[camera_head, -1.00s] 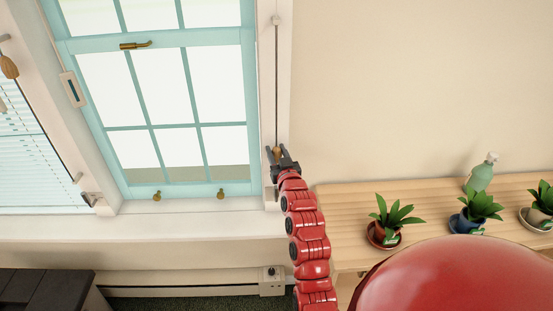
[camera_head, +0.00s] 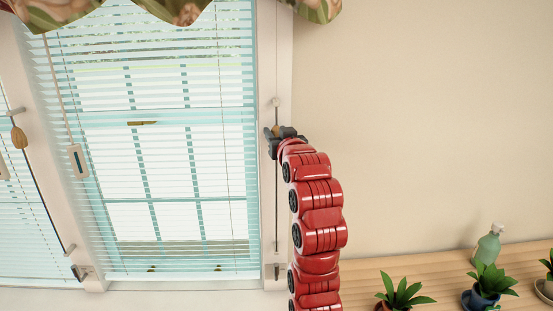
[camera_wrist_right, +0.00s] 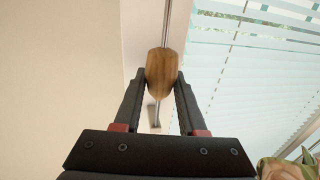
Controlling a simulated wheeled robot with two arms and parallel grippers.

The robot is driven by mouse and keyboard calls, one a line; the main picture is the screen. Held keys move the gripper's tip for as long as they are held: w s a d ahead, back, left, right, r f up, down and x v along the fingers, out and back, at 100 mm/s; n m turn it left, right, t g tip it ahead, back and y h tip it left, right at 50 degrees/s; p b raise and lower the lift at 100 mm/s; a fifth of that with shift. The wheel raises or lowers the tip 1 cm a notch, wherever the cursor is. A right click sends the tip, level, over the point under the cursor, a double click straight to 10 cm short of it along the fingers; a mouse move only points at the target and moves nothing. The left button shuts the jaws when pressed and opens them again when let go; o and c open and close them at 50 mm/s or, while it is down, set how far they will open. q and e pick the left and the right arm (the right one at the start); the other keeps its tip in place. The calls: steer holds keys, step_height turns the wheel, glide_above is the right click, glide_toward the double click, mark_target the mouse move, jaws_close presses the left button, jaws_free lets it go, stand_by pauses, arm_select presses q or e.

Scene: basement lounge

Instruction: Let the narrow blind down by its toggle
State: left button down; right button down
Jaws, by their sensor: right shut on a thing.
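The narrow blind (camera_head: 165,165) hangs down over the middle window, its slats spread and its bottom edge near the sill. Its wooden toggle (camera_wrist_right: 161,75) hangs on a thin cord on the right window frame. My right gripper (camera_head: 276,131) is shut on the toggle, high on that frame; the wrist view shows both fingers (camera_wrist_right: 158,88) touching the toggle's sides. In the head view the gripper mostly hides the toggle. My left gripper is not in view.
Another lowered blind (camera_head: 30,225) with its own wooden toggle (camera_head: 19,137) is at the far left. A wooden shelf (camera_head: 445,270) at lower right holds potted plants (camera_head: 402,292) and a green bottle (camera_head: 488,246). Bare wall lies right of the window.

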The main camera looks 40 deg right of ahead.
steer(key=shift+r, duration=1.2)
steer(key=shift+r, duration=0.1)
steer(key=c, duration=0.8)
jaws_free()
steer(key=shift+c, duration=0.2)
steer(key=o, duration=0.4)
steer(key=shift+f, duration=0.2)
